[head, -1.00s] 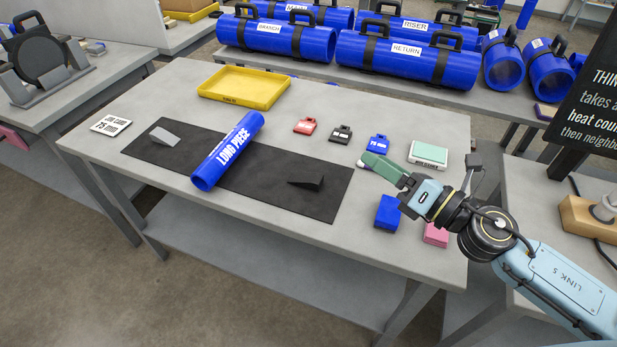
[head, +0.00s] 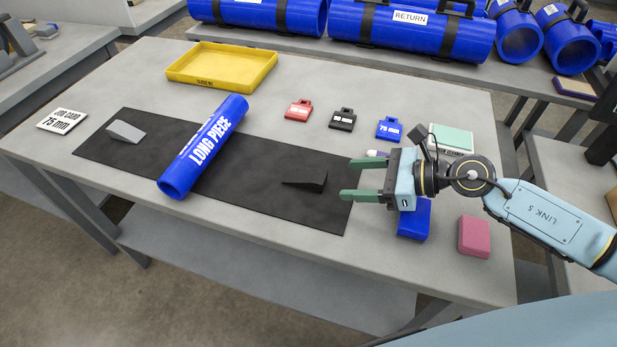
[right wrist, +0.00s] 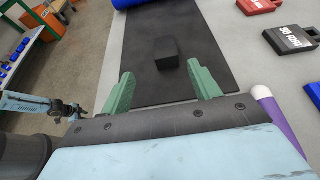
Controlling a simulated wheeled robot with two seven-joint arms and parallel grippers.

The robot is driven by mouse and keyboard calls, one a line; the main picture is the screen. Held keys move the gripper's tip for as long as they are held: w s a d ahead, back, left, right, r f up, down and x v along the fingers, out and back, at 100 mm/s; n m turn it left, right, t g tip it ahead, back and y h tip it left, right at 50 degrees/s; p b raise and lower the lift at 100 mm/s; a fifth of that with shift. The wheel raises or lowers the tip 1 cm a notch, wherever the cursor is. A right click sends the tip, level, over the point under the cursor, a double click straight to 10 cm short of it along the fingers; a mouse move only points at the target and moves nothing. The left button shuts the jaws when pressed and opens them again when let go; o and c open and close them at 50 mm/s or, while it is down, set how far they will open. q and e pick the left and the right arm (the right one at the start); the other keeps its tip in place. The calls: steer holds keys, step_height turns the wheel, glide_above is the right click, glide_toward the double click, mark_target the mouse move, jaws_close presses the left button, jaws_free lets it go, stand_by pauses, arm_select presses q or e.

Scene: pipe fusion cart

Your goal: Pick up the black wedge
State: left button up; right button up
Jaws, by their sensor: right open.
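The black wedge (head: 308,183) lies on the right part of the black mat (head: 250,198), its thin end to the left and its tall end to the right. My right gripper (head: 347,179) is open and empty, just right of the wedge, with its green fingers pointing left toward it. In the right wrist view the wedge (right wrist: 166,52) shows ahead of the fingertips (right wrist: 160,78), roughly between their lines and apart from them.
A blue pipe marked LONG PIECE (head: 203,148) and a grey wedge (head: 126,131) lie on the mat. Red (head: 299,110), black (head: 342,119) and blue (head: 389,129) tags lie behind. A blue block (head: 414,220) sits beneath the right gripper, with a pink block (head: 474,237) beside it.

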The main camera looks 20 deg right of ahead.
mark_target(316, 175)
steer(key=x, duration=0.4)
steer(key=shift+w+a, duration=0.25)
steer(key=shift+w, duration=0.1)
steer(key=shift+w+a+f, duration=0.2)
steer(key=shift+a+f, duration=0.05)
steer(key=shift+a, duration=0.15)
steer(key=x, duration=0.4)
steer(key=shift+w, duration=0.5)
steer(key=shift+w+a+f, duration=0.15)
steer(key=shift+a+f, duration=0.05)
steer(key=shift+a, duration=0.05)
arm_select(q)
steer(key=shift+w+d+r, duration=0.15)
steer(key=shift+w+d, duration=0.3)
steer(key=shift+w+a, duration=0.1)
arm_select(e)
steer(key=c, duration=1.1)
